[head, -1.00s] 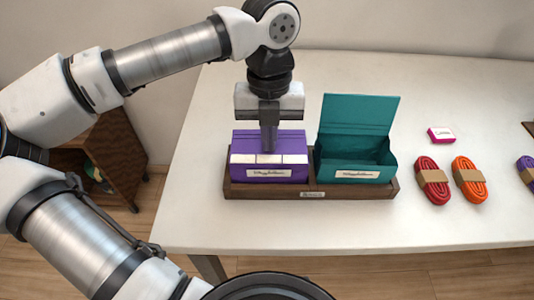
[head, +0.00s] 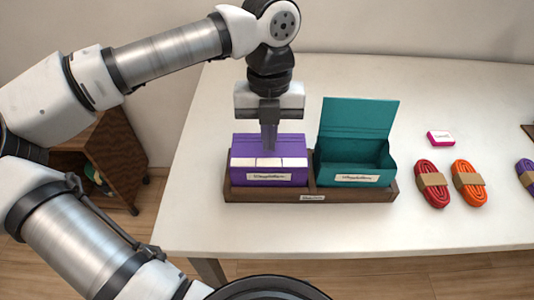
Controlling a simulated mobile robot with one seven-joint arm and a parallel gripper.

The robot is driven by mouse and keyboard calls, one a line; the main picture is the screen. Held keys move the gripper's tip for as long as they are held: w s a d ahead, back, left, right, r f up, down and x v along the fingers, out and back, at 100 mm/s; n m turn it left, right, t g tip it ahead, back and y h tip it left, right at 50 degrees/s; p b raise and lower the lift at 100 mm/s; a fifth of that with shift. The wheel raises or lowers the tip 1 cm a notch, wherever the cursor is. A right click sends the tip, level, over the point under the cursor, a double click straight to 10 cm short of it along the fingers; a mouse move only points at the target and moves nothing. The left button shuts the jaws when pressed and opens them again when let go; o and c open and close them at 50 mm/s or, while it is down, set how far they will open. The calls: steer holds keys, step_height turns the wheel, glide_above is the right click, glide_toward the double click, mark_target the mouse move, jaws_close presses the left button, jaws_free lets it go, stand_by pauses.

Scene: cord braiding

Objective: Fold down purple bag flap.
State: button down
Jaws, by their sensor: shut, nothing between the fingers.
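The purple bag (head: 288,178) sits upright in the left part of a dark wooden tray (head: 262,195) on the table. Its purple flap (head: 243,145) lies over the top, with a pale strip showing along the front edge above a white label. My gripper (head: 268,150) is shut and points straight down at the flap's middle. Its fingertips are at or just above the flap; I cannot tell if they touch. The fingers hide a small part of the flap.
A teal bag (head: 352,167) with its flap standing up is in the tray's right part. The table's front (head: 420,235) is clear.

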step_height(320, 180, up, 8)
steer(key=p, duration=0.5)
stand_by(0.7)
